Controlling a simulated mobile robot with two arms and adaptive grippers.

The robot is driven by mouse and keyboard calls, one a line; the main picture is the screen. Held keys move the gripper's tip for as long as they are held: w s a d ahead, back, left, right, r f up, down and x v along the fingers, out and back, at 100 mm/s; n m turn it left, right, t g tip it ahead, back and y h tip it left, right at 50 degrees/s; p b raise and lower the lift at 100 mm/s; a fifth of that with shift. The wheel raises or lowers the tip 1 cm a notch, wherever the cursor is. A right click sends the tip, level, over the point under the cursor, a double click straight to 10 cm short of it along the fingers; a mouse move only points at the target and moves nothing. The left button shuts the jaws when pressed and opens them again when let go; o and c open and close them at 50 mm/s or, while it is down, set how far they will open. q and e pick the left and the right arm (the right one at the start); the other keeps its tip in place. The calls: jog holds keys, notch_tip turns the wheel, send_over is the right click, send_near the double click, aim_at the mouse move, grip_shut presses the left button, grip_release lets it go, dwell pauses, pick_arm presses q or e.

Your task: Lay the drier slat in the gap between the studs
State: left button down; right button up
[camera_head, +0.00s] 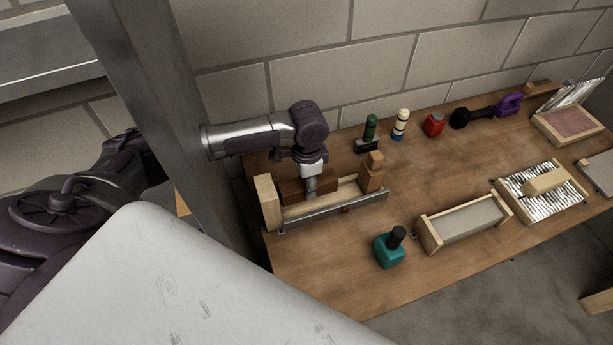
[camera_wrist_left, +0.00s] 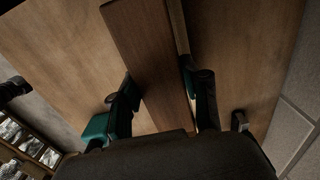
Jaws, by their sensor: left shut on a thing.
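My left gripper (camera_head: 311,188) is at the small wooden frame (camera_head: 335,208) on the left part of the bench. It is shut on a reddish-brown wooden slat (camera_head: 294,188), which also shows between the dark fingers in the left wrist view (camera_wrist_left: 150,50). A pale upright stud block (camera_head: 267,203) stands at the frame's left end and a browner block (camera_head: 372,172) at its right end. The slat appears between these ends; whether it touches the frame cannot be told. My right gripper is not in view.
A teal bottle (camera_head: 389,250) stands in front of the frame. A green-topped tool (camera_head: 369,129), a striped bottle (camera_head: 400,124) and a red jar (camera_head: 434,125) stand behind. A grey post (camera_head: 165,110) rises at left.

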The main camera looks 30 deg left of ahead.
pick_arm(q)
jog(key=shift+a, duration=0.2)
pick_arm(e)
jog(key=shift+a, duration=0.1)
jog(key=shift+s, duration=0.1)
pick_arm(q)
jog(key=shift+r+p, duration=0.1)
jog(key=shift+p, duration=0.5)
notch_tip(320, 180, down, 4)
jog(key=shift+s+b, duration=0.1)
jog(key=shift+b, duration=0.65)
jog(key=shift+f+b, duration=0.35)
jog(key=shift+f, duration=0.8)
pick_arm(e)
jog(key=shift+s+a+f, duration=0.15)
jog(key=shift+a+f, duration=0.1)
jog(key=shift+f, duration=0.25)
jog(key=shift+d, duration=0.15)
pick_arm(q)
jog(key=shift+f, duration=0.5)
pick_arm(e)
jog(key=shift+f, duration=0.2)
